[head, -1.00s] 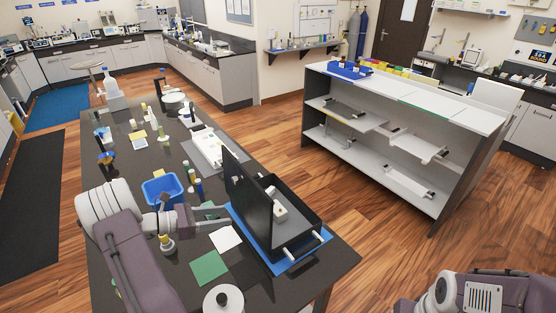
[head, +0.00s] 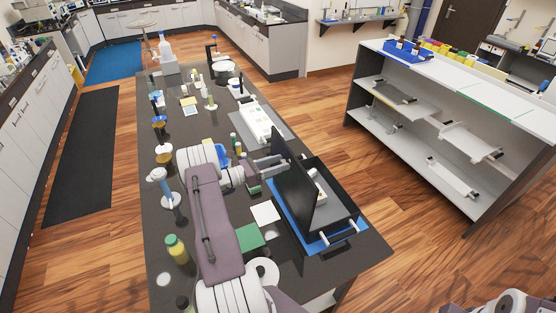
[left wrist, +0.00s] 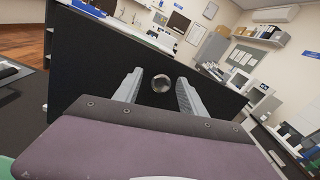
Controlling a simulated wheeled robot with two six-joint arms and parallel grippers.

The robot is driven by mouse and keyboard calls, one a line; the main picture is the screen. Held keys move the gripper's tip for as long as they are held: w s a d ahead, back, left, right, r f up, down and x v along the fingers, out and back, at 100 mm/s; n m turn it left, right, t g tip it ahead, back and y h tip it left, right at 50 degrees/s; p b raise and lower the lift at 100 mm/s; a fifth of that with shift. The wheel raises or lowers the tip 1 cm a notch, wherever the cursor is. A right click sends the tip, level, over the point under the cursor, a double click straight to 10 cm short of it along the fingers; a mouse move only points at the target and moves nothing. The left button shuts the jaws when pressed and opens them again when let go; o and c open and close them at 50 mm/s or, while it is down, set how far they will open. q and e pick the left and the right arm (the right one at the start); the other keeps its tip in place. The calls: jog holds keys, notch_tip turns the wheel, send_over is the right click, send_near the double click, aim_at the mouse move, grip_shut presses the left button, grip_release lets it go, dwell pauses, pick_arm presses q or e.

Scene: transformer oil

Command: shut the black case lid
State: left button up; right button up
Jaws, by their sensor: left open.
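The black case (head: 345,211) sits on a blue mat (head: 315,247) near the front right corner of the dark bench, with its lid (head: 296,195) standing about upright on the left side. White items lie partly hidden inside the case. My left gripper (head: 272,165) is at the lid's outer face, near its far upper part. In the left wrist view, the lid (left wrist: 75,60) fills the middle, and my open gripper (left wrist: 158,91) has its two fingers on either side of a round silver knob on the lid. Whether the fingertips touch the lid is unclear. My right gripper is out of view.
A white card (head: 265,213) and a green card (head: 250,237) lie left of the case. Bottles and a blue bin (head: 222,155) stand near my left arm. White shelving (head: 450,95) stands across the floor.

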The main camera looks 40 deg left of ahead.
pick_arm(q)
jog(key=shift+d, duration=0.2)
jog(key=shift+a, duration=0.1)
grip_shut()
dwell(1.1)
